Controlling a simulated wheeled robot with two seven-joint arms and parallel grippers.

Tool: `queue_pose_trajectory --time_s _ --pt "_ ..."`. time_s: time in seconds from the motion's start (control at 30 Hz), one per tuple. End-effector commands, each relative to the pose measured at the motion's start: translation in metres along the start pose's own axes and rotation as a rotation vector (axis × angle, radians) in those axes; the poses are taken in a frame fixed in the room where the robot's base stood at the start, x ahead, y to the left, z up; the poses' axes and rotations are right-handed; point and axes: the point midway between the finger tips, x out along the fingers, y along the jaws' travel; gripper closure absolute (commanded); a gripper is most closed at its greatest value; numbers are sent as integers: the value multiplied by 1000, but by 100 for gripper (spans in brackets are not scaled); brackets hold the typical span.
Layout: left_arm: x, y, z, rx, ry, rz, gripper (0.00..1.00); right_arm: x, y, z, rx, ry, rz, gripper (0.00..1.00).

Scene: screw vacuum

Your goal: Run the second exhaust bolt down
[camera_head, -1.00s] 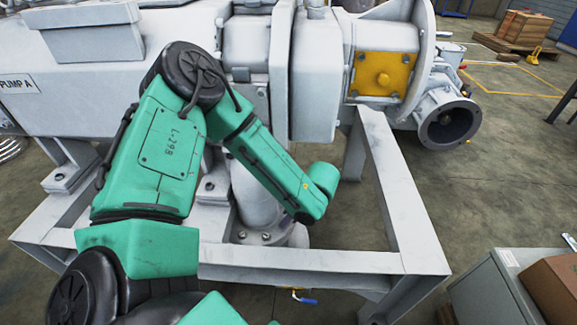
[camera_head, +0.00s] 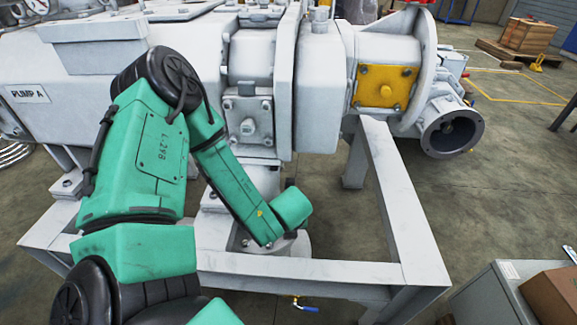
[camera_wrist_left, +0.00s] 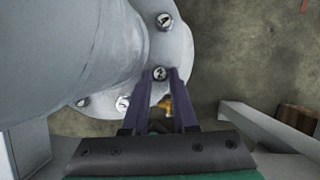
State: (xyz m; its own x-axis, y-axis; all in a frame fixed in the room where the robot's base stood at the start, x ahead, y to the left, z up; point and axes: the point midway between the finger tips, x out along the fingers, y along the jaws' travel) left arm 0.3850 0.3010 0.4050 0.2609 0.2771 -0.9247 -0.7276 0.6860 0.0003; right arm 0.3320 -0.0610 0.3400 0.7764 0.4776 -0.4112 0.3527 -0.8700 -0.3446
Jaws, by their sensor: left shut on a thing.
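In the left wrist view, the grey exhaust flange (camera_wrist_left: 180,44) sits around the foot of a pipe, with several bolts on its rim. My left gripper (camera_wrist_left: 160,76) is shut on the head of one bolt (camera_wrist_left: 160,72) at the near edge of the flange. Another bolt (camera_wrist_left: 165,20) sits above it in the picture, and one more bolt (camera_wrist_left: 122,103) is at lower left. How deep the held bolt sits cannot be told. In the head view, the flange (camera_head: 290,248) shows partly behind my green left arm, which hides the left gripper. My right gripper is not in view.
The large grey pump (camera_head: 90,80) stands on a pale steel frame (camera_head: 405,220) whose beams run close around the flange. A small valve with a blue handle (camera_head: 311,309) hangs below the front beam. A grey cabinet with a cardboard box (camera_head: 552,288) stands at lower right.

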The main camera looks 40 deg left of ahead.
Motion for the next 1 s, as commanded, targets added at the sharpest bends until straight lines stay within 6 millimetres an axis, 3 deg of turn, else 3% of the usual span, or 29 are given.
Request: queue_pose_trajectory --time_s 0.67,0.7,0.77,0.8,1.0 --pt "-1 0 2 73 -4 -32 100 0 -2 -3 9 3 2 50" --pt "-1 0 2 73 -4 -32 70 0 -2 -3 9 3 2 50" --pt "-1 0 2 72 -4 -32 47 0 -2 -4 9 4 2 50" --pt "-1 0 2 72 -4 -32 43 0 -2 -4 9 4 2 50" --pt "0 1 1 71 -3 -29 43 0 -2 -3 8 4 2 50"
